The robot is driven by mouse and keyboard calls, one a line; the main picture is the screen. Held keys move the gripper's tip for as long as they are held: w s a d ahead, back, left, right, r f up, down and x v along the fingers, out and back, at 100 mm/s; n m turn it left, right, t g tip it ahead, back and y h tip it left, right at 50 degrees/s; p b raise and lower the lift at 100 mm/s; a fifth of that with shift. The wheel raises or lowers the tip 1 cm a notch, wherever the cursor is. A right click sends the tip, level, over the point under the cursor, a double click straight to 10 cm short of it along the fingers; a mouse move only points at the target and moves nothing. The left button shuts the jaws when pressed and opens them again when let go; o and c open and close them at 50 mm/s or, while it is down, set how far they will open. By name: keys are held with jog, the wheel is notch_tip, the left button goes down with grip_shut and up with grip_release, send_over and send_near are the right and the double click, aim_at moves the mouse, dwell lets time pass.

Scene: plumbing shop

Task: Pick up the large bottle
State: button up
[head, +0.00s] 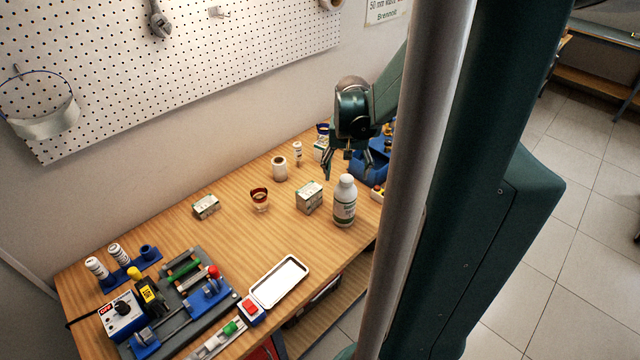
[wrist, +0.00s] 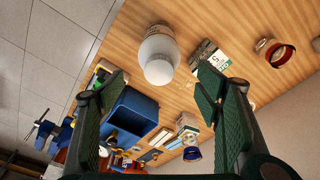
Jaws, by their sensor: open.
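The large bottle (head: 344,202) is white with a green label and a white cap. It stands upright on the wooden bench near its right front edge. My gripper (head: 347,168) is open and empty, above and behind the bottle in the head view. In the wrist view the bottle (wrist: 159,57) shows from above, cap toward the camera. It lies beyond my open fingers (wrist: 165,95), roughly midway between them, and no finger touches it. The bottle's base is partly hidden by its cap and shoulder there.
A small box (head: 309,197) stands just left of the bottle. A red-rimmed cup (head: 260,200), a white roll (head: 280,168) and a small white bottle (head: 297,153) are farther left and back. A blue bin (head: 369,168) is behind, close to my gripper. A white tray (head: 279,281) lies in front.

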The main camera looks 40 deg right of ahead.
aim_at(347, 178)
jog(key=shift+f, duration=1.1)
jog(key=shift+w+d+f, duration=0.1)
jog(key=shift+d+f, duration=0.05)
jog(key=shift+f, duration=1.1)
jog(key=shift+f, duration=0.2)
jog(key=shift+w+d+f, duration=0.1)
jog(key=shift+d+f, duration=0.05)
jog(key=shift+f, duration=1.05)
jog(key=shift+d+f, duration=0.1)
jog(key=shift+f, duration=1.1)
jog(key=shift+c, duration=0.2)
jog(key=c, duration=1.8)
